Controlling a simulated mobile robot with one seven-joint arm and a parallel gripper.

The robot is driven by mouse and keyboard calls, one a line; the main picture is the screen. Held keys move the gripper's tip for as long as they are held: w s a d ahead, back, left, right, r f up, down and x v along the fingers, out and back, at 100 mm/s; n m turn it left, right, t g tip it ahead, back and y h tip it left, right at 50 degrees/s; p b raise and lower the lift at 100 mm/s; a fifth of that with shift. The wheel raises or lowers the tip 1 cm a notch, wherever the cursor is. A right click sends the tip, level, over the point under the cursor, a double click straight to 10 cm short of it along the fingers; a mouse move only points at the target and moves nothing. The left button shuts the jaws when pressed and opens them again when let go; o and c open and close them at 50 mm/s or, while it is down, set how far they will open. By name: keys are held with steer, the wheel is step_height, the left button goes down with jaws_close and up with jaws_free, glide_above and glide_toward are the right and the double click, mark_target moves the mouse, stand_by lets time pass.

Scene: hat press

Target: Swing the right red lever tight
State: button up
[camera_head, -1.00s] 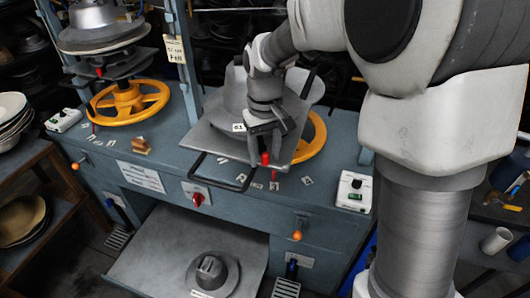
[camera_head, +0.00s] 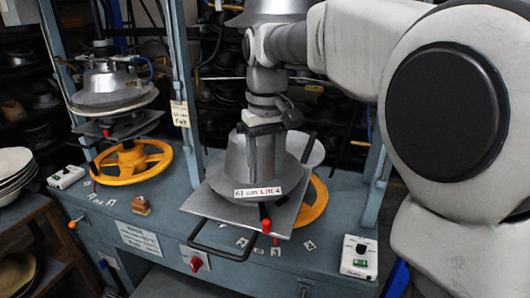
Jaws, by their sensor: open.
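The right red lever (camera_head: 266,225) is a short red-tipped handle at the front edge of the right press's square grey plate, below the white label. My gripper (camera_head: 266,178) points down in front of the grey hat-shaped mould (camera_head: 234,172), above the lever and apart from it. Its jaws are open, with nothing seen between them. The fingertips are hard to make out against the grey mould. A thinner red tip (camera_head: 276,242) shows just under the plate.
A black looped handle (camera_head: 215,250) juts from the plate's front. A yellow handwheel (camera_head: 316,205) sits behind the plate. The left press has its own red lever (camera_head: 107,133).

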step_height(320, 180, up, 3)
steer(key=shift+f, duration=0.1)
stand_by(0.3)
steer(key=s+d+f+m+t, duration=0.1)
steer(key=s+d+f+t, duration=0.1)
steer(key=s, duration=0.4)
steer(key=s+d+f+m+t, duration=0.1)
steer(key=s+d+f, duration=0.1)
steer(key=s+d, duration=0.3)
steer(key=s+d+f+m+t, duration=0.2)
steer(key=s+d, duration=0.1)
steer(key=s, duration=0.5)
steer(key=shift+s+d+f+t, duration=0.15)
steer(key=shift+d+f+t, duration=0.05)
steer(key=shift+f+t, duration=0.15)
steer(key=shift+o, duration=0.4)
